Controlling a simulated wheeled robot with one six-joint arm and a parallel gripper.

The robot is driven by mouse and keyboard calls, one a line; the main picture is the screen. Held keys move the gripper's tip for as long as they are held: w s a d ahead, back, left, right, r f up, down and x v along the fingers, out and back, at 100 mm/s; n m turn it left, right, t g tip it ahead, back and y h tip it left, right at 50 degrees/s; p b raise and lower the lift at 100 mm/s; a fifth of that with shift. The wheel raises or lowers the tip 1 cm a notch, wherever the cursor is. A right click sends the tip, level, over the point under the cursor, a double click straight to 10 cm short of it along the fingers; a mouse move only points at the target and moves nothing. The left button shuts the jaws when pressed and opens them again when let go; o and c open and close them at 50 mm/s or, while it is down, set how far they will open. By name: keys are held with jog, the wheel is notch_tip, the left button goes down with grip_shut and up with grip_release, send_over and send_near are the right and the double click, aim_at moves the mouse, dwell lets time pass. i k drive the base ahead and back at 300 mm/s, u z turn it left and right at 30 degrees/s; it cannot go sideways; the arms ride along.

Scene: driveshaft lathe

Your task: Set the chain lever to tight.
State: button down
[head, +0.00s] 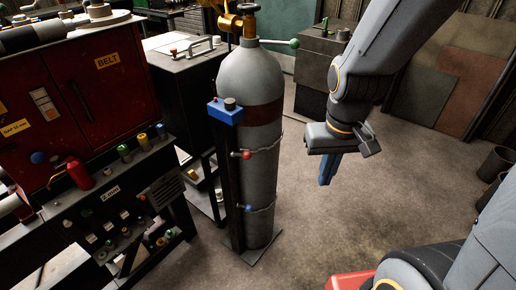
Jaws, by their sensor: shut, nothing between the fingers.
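A tall grey gas cylinder (248,85) with a dark red band stands upright on a base plate, against a dark post. Two thin chains run around it. A red-knobbed lever (246,155) sits at the upper chain and a blue knob (249,208) at the lower one. No tight or loose marking can be read. My gripper (326,182), with blue fingers, is shut and empty. It points down in the air right of the cylinder, apart from it and the knobs.
A blue box (226,110) with a black knob tops the post. A red machine cabinet (100,75) and a panel with several knobs stand left. A dark cabinet (318,60) stands behind. The floor (345,220) right of the cylinder is clear; dark bins (496,163) stand at far right.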

aim_at(247, 155)
jog(key=z, duration=0.8)
jog(key=k, duration=0.4)
jog(key=u, duration=1.25)
jog(key=i, duration=0.5)
jog(key=z, duration=0.05)
